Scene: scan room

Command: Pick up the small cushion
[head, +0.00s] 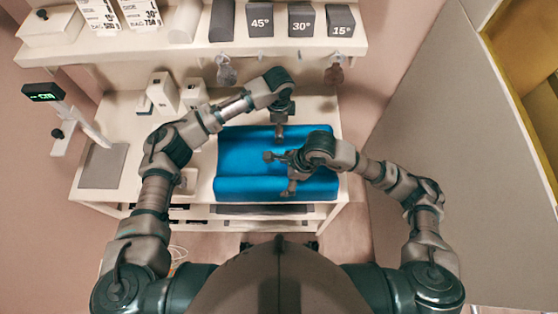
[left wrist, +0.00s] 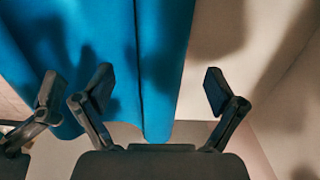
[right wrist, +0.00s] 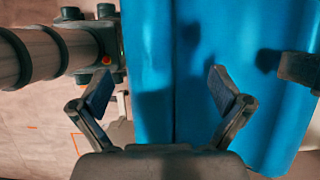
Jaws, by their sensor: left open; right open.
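A blue cushion (head: 240,160) lies on the table. A crease runs lengthwise between its wide rear part and its rounded front part; I cannot tell whether these are separate pieces. It fills much of the left wrist view (left wrist: 160,60) and the right wrist view (right wrist: 230,60). My left gripper (head: 279,136) is over the cushion's rear edge, its fingers (left wrist: 158,90) open and empty. My right gripper (head: 280,173) is over the middle and front part, its fingers (right wrist: 159,90) open with the crease between them. I cannot tell whether either gripper touches the cushion.
The grippers are close together. A wall shelf (head: 195,50) with grey wedges marked 45°, 30° and 15° hangs above the table's rear. White boxes (head: 163,93) and a grey pad (head: 103,166) are on the table's left. A grey panel (head: 450,130) stands at the right.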

